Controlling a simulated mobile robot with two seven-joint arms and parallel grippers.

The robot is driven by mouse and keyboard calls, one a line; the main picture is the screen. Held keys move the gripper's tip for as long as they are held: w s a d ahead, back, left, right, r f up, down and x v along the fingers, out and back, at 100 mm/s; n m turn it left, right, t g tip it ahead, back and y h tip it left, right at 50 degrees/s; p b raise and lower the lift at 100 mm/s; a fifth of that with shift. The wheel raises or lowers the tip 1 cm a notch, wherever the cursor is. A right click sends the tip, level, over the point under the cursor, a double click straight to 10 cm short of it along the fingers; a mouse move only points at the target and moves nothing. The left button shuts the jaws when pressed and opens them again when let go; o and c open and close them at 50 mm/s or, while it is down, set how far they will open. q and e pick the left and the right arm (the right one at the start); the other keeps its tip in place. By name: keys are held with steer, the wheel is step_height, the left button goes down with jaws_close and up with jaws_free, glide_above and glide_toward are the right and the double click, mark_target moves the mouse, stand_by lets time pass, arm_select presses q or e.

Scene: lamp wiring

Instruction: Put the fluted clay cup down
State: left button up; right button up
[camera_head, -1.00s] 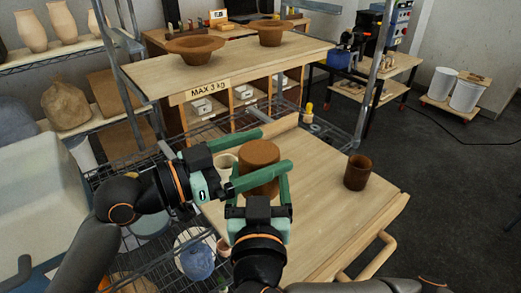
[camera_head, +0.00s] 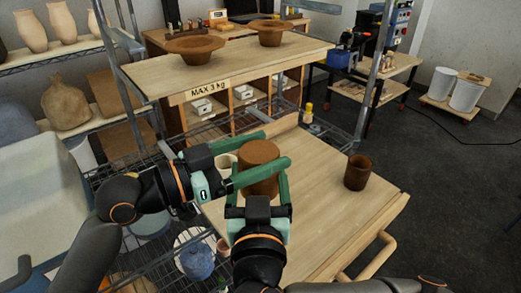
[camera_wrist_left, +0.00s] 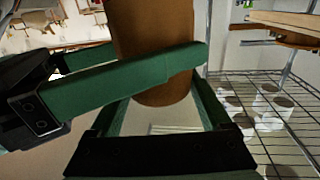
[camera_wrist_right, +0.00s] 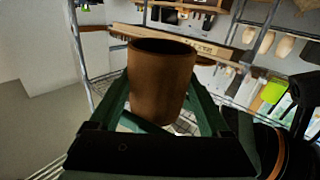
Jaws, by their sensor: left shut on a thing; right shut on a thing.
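A brown clay cup (camera_head: 259,152), which I take to be the fluted clay cup, is held between both of my grippers over the wooden cart top (camera_head: 325,205). Its fluting cannot be made out. My left gripper (camera_head: 258,162) reaches in from the left with its green fingers around the cup. My right gripper (camera_head: 258,188) holds it from the near side. The cup also shows in the left wrist view (camera_wrist_left: 155,35) and in the right wrist view (camera_wrist_right: 162,85), between the fingers. I cannot tell whether its underside touches anything.
Another brown cup (camera_head: 358,172) stands on the cart top to the right. A pale round vessel (camera_head: 224,162) is partly hidden behind my left gripper. A shelf (camera_head: 250,62) with two brown bowls lies beyond. The right part of the cart top is mostly free.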

arm_select(q)
steer(key=shift+c, duration=1)
arm_select(e)
steer(key=o, duration=1.5)
